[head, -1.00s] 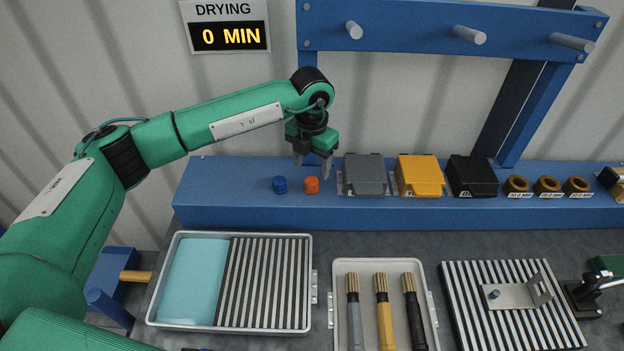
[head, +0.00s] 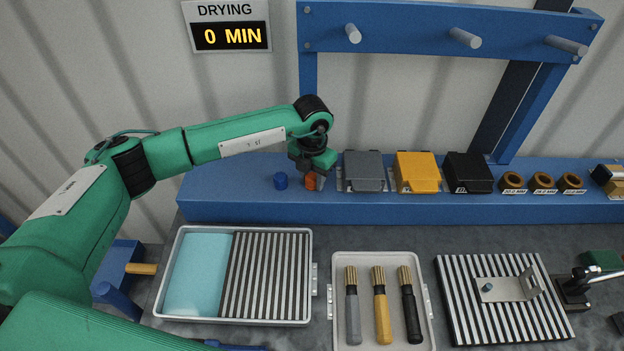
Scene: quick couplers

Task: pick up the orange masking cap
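The orange masking cap (head: 311,181) stands on the blue shelf ledge, partly hidden by my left gripper. My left gripper (head: 312,184) points down at the cap, with its fingers around it. The fingers look apart, and I cannot tell whether they touch the cap. At the lower right edge, a green part (head: 601,262) with a metal piece shows, probably of my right arm; the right gripper's fingers are not clearly seen.
Grey (head: 364,170), yellow (head: 417,171) and black (head: 468,172) boxes stand right of the cap on the blue ledge (head: 400,208). Several brown rings (head: 542,182) are farther right. Below lie a tray with a blue pad (head: 199,275) and a tray of brushes (head: 337,268).

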